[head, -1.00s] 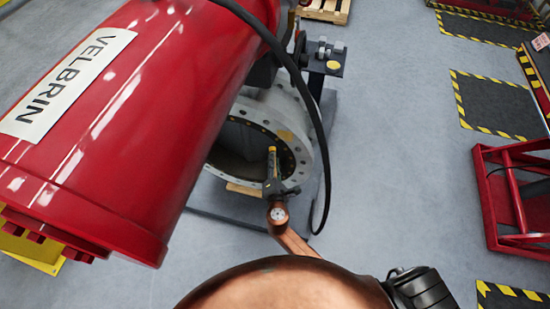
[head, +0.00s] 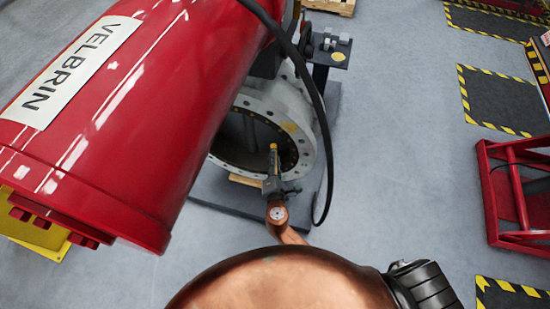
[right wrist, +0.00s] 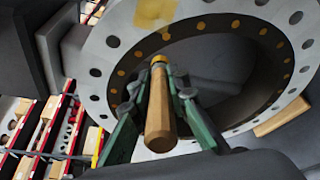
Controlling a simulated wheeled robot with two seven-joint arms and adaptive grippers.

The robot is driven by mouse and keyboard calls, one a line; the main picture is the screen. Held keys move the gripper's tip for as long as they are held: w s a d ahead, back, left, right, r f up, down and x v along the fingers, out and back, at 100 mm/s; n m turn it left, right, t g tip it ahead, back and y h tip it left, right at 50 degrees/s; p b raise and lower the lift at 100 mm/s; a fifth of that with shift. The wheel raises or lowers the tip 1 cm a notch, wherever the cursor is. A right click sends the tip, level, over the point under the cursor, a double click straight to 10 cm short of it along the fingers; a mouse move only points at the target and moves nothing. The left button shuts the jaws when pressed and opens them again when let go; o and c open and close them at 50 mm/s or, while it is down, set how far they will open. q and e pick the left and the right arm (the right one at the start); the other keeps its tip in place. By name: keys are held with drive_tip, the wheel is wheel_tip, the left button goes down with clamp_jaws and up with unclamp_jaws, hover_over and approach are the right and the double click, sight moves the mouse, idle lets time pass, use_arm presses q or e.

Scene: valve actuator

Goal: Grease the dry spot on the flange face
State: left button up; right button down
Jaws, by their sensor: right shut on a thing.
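The pale grey flange face (head: 309,147) is a wide ring with bolt holes around a dark bore, below the red actuator. It also shows in the right wrist view (right wrist: 105,48). A yellowish patch (right wrist: 155,13) lies on the upper part of the face; I cannot tell whether it is the dry spot. My right gripper (head: 273,183) is shut on a brush-like tool with a wooden handle (right wrist: 158,118) and a yellow end (right wrist: 158,60). That end points toward the flange, over its lower bore edge in the picture; contact is unclear. My left gripper is not in view.
A large red actuator cylinder (head: 130,110) fills the left. A black hose (head: 322,110) hangs by the flange's right side. A grey bracket (head: 330,52) stands behind it. A red frame (head: 510,190) is at the right. The floor between is clear.

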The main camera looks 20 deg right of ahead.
sight(276, 150)
drive_tip(key=shift+w, duration=0.15)
idle(0.4)
drive_tip(key=w+d, duration=0.4)
drive_tip(key=w, duration=0.2)
idle(0.4)
drive_tip(key=shift+w+d+b, duration=0.3)
drive_tip(key=shift+w+d, duration=0.2)
drive_tip(key=shift+w, duration=0.1)
idle(0.8)
idle(1.5)
drive_tip(key=shift+s+a+p, duration=0.1)
drive_tip(key=shift+s+a, duration=0.45)
drive_tip(key=shift+s, duration=0.3)
drive_tip(key=shift+s+a+p, duration=0.15)
drive_tip(key=shift+s+a, duration=0.4)
drive_tip(key=shift+s, duration=0.25)
drive_tip(key=shift+s+a+p, duration=0.1)
drive_tip(key=shift+s+a, duration=0.45)
drive_tip(key=shift+s, duration=0.3)
